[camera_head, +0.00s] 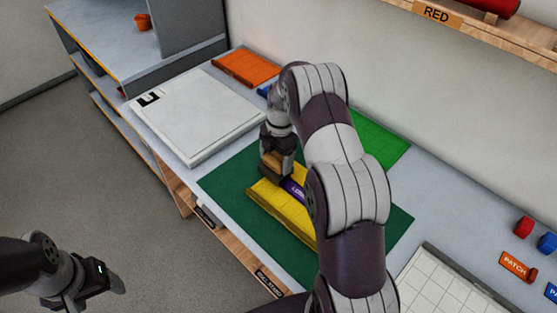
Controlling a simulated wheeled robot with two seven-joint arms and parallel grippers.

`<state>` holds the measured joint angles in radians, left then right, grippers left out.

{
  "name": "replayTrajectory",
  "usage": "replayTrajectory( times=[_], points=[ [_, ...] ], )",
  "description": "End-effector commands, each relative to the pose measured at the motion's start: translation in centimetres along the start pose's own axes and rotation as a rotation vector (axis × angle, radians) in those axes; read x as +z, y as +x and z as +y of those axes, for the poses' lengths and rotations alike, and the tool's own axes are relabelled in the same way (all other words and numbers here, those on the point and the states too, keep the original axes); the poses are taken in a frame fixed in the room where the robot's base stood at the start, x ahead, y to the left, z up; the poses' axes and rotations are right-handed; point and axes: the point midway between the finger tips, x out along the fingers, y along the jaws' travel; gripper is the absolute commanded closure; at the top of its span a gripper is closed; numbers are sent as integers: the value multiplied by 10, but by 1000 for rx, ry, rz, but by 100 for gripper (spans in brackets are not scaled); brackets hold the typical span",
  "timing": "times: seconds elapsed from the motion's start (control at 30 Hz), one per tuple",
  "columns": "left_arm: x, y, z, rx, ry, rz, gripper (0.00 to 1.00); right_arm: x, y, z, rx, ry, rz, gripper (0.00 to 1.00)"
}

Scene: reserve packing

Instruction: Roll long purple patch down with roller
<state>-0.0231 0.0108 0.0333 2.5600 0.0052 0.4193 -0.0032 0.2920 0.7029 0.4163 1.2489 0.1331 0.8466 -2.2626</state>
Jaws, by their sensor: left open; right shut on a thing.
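The purple patch (293,190) shows as a short strip with partly readable lettering, lying on a yellow piece (283,212). The yellow piece rests on a dark green mat (228,182) on the table. My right gripper (275,172) points down at the far left end of the yellow piece, shut on a brown, wood-coloured thing that looks like the roller (272,163). My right arm hides much of the patch and the yellow piece. Whether the roller touches the patch cannot be told. My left gripper (118,283) is open and empty, over the floor at the lower left.
A white board (195,115) and an orange sheet (246,67) lie at the table's far end. A bright green sheet (384,142) lies behind my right arm. A white gridded tray (445,285), a red block (524,226) and an orange PATCH label (517,266) are at the right.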

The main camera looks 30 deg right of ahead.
Motion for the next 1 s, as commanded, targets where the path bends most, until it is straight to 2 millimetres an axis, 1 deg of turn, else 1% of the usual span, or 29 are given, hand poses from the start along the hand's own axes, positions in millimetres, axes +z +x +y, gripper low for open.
replayTrajectory(
  times=[0.17, 0.27, 0.6, 0.7, 0.77, 1.0],
  points=[
    [0, -1, 0, 0, 0, 0, 29, 0, -2, 0, 0, 0, 0, 49],
    [-1, -9, 0, 0, 0, 0, 29, -1, -12, 0, 0, 0, -1, 49],
    [-6, -53, 0, 0, 0, 0, 29, -9, -76, 0, 1, 0, -1, 49],
    [-7, -62, 0, 0, 0, 0, 29, -11, -91, 0, 2, 0, -1, 49],
    [-8, -62, 0, 0, 0, 0, 29, -11, -93, 0, 1, 0, -1, 49],
    [-7, -59, 0, 0, 0, 0, 29, -11, -90, 0, 1, 0, -1, 49]
  ],
)
